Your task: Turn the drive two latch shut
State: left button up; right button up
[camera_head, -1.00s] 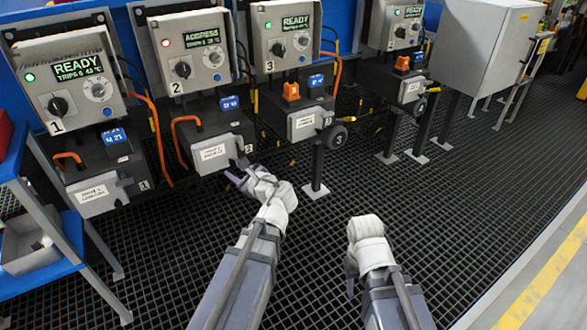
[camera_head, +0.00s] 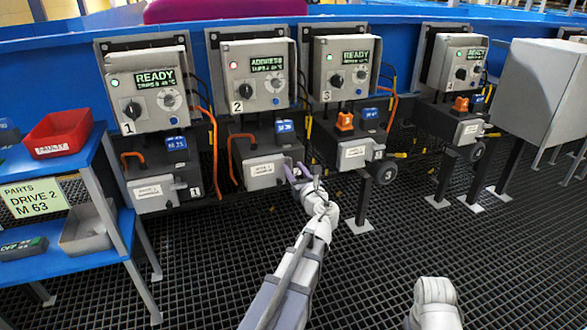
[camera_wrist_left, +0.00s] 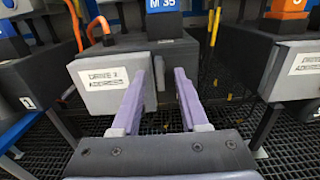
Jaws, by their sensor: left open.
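The drive two unit is a dark box (camera_head: 262,141) under the control panel marked 2. Its grey front cover (camera_head: 262,172) carries a white label; the cover also shows in the left wrist view (camera_wrist_left: 100,97). A small light grey upright piece (camera_wrist_left: 161,73), perhaps the latch, stands at the cover's right edge, between my left fingers in that view. My left gripper (camera_head: 295,170) is open at the right side of this cover; its two purple fingers also show in the left wrist view (camera_wrist_left: 160,78). I cannot tell whether they touch the piece.
Panel 2 (camera_head: 254,75) shows a red lamp and ADDRESS. Drive units one (camera_head: 155,192) and three (camera_head: 353,152) stand on either side. A blue parts shelf (camera_head: 75,254) with a red bin (camera_head: 58,136) is at the left. Dark grating floor (camera_head: 390,250) is open in front.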

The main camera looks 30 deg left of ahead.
pick_arm(q)
jog(key=shift+w+a, duration=0.4)
jog(key=shift+a, duration=0.1)
jog(key=shift+c, duration=0.4)
grip_shut()
